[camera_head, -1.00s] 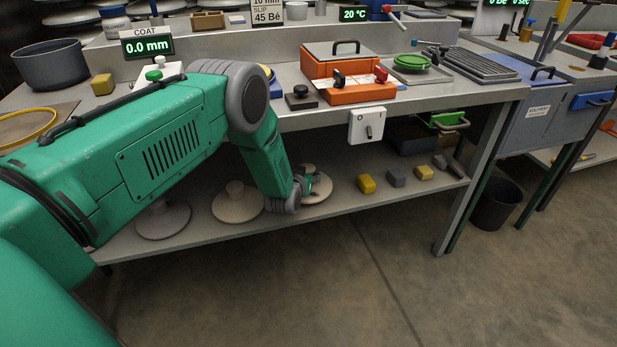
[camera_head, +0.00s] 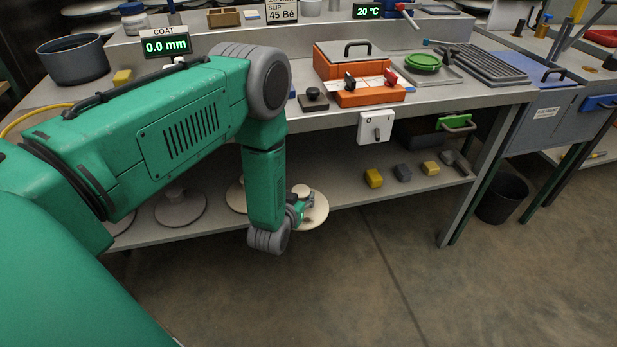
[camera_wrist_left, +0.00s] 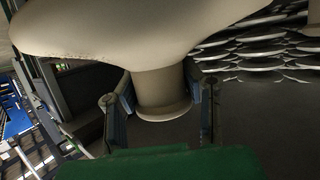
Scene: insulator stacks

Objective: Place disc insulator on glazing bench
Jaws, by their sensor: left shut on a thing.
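A cream disc insulator (camera_head: 318,215) with a short stem is at the lower shelf's front, its rim overlapping the shelf edge in the head view. My left gripper (camera_head: 303,204) is shut on its stem. In the left wrist view the wide disc (camera_wrist_left: 130,35) fills the top, and its stem (camera_wrist_left: 160,90) sits between the two fingers of my left gripper (camera_wrist_left: 158,98). I cannot tell how far it is above the shelf. The glazing bench (camera_head: 450,98) has its grey top above this shelf. My right gripper is not in view.
Other discs (camera_head: 180,208) rest on the lower shelf (camera_head: 335,195) to the left, partly behind my arm. Small blocks (camera_head: 373,178) lie to the right. Above stand an orange box (camera_head: 345,65), a black-knobbed block (camera_head: 313,98) and a green dish (camera_head: 423,62). A switch box (camera_head: 375,128) hangs on the front edge.

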